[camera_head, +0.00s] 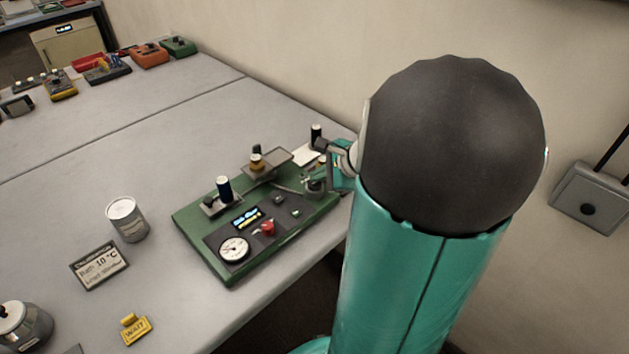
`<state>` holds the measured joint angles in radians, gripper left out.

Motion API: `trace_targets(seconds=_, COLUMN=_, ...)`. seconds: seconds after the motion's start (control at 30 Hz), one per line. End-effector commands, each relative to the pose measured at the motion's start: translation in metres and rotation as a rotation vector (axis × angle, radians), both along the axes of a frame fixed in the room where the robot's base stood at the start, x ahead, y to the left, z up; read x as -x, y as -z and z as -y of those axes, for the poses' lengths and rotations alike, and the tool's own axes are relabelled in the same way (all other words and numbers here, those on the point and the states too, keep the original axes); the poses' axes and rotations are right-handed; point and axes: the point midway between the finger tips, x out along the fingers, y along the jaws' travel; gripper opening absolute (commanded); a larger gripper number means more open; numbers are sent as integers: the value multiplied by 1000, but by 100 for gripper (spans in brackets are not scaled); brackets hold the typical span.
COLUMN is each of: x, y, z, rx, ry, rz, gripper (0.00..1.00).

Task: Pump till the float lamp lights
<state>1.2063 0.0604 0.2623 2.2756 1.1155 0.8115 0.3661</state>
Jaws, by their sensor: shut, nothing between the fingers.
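A green board (300,229) lies near the table's right edge. It carries a black panel with a lit blue and yellow display (246,218), a red knob (267,228), a round white dial (234,248) and small pale buttons. A dark blue cylinder (223,189) and an amber-banded cylinder (257,163) stand along its back. I cannot tell which part is the pump or the float lamp. My gripper (318,152) is shut and empty at the board's far right end, close to a black upright handle (316,132). I cannot tell whether they touch. My teal arm hides what lies behind it.
Several coloured devices sit at the back. A wall box (591,197) is at right. The middle table is clear.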

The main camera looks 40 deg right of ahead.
Motion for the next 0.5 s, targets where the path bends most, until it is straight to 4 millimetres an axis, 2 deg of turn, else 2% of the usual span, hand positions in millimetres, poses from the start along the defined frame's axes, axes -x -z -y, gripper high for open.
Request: trace_targets(seconds=0.5, x=0, y=6, z=0, rx=-1, ry=0, rz=-2, gripper=0)
